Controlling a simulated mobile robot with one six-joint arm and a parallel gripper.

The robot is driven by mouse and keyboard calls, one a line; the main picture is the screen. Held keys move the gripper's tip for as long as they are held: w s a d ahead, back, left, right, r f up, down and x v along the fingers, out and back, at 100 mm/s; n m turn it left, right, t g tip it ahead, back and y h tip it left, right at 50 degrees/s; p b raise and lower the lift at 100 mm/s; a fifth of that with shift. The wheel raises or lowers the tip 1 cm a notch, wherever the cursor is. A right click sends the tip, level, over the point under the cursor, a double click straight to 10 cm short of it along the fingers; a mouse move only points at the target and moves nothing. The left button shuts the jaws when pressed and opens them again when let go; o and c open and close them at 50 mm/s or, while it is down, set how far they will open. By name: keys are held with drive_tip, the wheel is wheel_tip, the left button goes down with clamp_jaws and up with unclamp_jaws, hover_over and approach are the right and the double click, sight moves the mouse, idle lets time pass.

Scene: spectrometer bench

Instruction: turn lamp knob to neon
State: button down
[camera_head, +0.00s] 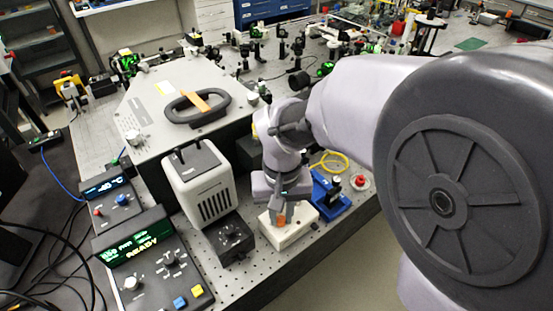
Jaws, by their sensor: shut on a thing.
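The lamp housing (198,180) is a pale grey box with a vented front, standing on the bench left of my gripper. A small black box (235,243) with a dark knob (229,229) on top stands at its front; I cannot read the knob's setting. My gripper (281,214) points down over a white block (289,234), to the right of the black box and apart from the knob. It is shut on a small orange piece (281,221) at the block; the jaws are small and partly hidden by my wrist.
A control unit (150,265) with a lit green display, knobs and buttons stands at the front left. A blue device (329,195) and a red button (360,182) sit right of my gripper. A large instrument with a handled lid (150,105) lies behind the lamp housing.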

sight(281, 218)
drive_tip(key=shift+m, duration=0.4)
drive_tip(key=c, duration=1.3)
unclamp_jaws()
wheel_tip(281, 218, up, 17)
drive_tip(key=p, duration=0.8)
drive_tip(key=shift+r, duration=0.2)
